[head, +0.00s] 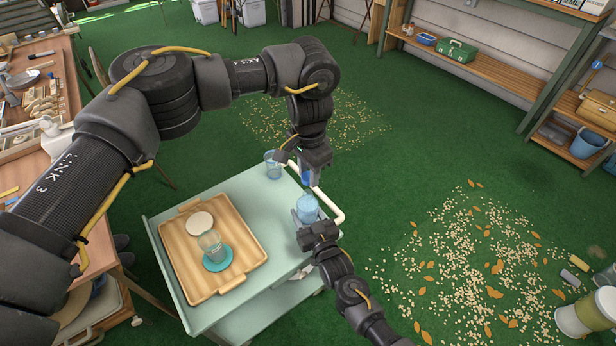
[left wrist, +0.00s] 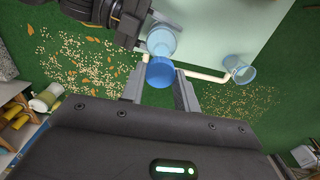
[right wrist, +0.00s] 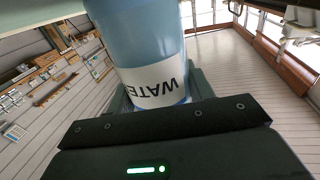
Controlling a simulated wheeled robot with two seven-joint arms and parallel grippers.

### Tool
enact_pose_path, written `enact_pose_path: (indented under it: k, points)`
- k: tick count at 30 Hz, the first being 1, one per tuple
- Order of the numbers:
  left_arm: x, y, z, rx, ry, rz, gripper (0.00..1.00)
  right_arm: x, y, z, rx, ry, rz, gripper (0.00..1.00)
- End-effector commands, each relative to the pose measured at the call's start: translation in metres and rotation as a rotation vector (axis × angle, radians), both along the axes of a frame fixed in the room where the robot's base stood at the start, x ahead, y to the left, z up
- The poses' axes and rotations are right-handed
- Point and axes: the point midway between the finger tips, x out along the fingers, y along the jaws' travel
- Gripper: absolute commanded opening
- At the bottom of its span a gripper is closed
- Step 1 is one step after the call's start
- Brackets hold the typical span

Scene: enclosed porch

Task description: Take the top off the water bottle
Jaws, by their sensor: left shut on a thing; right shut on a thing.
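The light blue water bottle (head: 307,208) stands upright at the right edge of the pale green cart (head: 185,205). My right gripper (head: 310,224) is shut on its body; the right wrist view shows the bottle (right wrist: 142,40) close up with a white "WATER" label, upside down. The darker blue top (head: 306,178) is between the fingertips of my left gripper (head: 309,172), which is shut on it from above. The top (left wrist: 160,72) also shows between the fingers in the left wrist view, with the bottle (left wrist: 161,42) beyond it. In the head view the top appears a little above the bottle.
A wooden tray (head: 173,250) on the cart holds a glass on a teal coaster (head: 218,259) and a pale round coaster (head: 199,221). A blue glass (head: 272,164) stands at the cart's far corner. A white handle rail (head: 333,205) runs beside the bottle.

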Motion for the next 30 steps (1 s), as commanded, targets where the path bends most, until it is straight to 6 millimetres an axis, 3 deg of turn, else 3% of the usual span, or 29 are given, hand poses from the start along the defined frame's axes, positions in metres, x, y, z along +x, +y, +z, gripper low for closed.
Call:
enact_pose_path:
  k: [5, 6, 11, 17, 22, 30]
  points:
    - [0.0, 0.0001, 0.0001, 0.0, 0.0, 0.0, 0.04, 0.0, 0.0, 0.0002, 0.0, -0.001, 0.0, 0.0]
    - [0.0, 0.0001, 0.0001, 0.0, 0.0, 0.0, 0.04, 0.0, 0.0, 0.0002, 0.0, -0.001, 0.0, 0.56]
    - [0.0, 0.0001, 0.0, 0.0, 0.0, 0.0, 0.04, 0.0, -0.0001, 0.0002, 0.0, -0.001, 0.0, 0.77]
    - [0.0, 0.0001, 0.0, 0.0, 0.0, 0.0, 0.04, 0.0, -0.0001, 0.0002, 0.0, 0.0, 0.0, 0.77]
    - [0.0, 0.0001, 0.0, 0.0, 0.0, 0.0, 0.04, 0.0, -0.0001, 0.0001, 0.0, 0.0, 0.0, 1.0]
    - [0.0, 0.0001, 0.0, 0.0, 0.0, 0.0, 0.04, 0.0001, -0.0001, 0.0001, 0.0, 0.0, 0.0, 1.0]
